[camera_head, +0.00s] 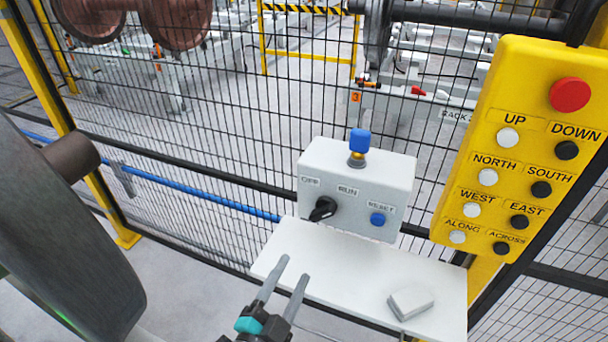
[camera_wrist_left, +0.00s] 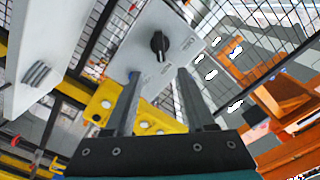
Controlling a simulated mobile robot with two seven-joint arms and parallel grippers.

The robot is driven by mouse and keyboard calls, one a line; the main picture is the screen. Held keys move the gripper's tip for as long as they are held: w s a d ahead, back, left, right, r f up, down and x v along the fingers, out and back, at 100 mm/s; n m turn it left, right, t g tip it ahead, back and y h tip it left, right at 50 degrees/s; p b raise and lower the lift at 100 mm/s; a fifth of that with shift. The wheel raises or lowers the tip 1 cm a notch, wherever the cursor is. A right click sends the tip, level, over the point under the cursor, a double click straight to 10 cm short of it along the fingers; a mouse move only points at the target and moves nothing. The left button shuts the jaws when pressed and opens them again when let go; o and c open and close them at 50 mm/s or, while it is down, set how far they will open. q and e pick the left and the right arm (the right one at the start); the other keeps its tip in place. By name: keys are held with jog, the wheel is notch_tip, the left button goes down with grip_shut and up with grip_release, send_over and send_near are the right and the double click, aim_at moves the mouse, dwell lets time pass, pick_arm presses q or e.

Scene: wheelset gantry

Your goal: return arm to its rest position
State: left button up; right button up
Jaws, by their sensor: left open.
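My left gripper (camera_head: 294,268) is at the lower middle of the head view, over the near left part of a white shelf (camera_head: 350,278). Its two fingers are apart with nothing between them. A grey control box (camera_head: 340,180) stands at the back of the shelf, with a black selector knob (camera_head: 322,209), a blue RESET button (camera_head: 377,219) and a blue-capped lamp (camera_head: 359,141). In the left wrist view, the knob (camera_wrist_left: 160,45) shows beyond the open fingertips (camera_wrist_left: 158,75), apart from them. My right gripper is not in view.
A yellow pendant panel (camera_head: 525,150) with a red button and several labelled buttons hangs at the right. A mesh fence (camera_head: 230,120) closes off the back. A small white block (camera_head: 411,301) lies on the shelf's right. A large dark wheel (camera_head: 60,240) fills the left edge.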

pick_arm(q)
jog(key=s+a+f+n+g+y+b, duration=0.2)
jog(key=s+f+g, duration=0.2)
jog(key=f, duration=1.1)
jog(key=s+a+f+n+g+y+b, duration=0.1)
jog(key=s+a+f+n+g+b, duration=0.2)
jog(key=f, duration=1.1)
jog(key=s+a+f+n+g+y+b, duration=0.1)
jog(key=s+a+f+g, duration=0.3)
jog(key=s+f, duration=0.6)
jog(key=s+a+f+n+g+y+b, duration=0.1)
jog(key=s+a+f+n+g, duration=0.3)
jog(key=s+f, duration=0.5)
jog(key=s+g, duration=0.1)
jog(key=s, duration=0.6)
jog(key=shift+a+f+y, duration=0.3)
jog(key=shift+a+f, duration=0.05)
jog(key=shift+a, duration=0.05)
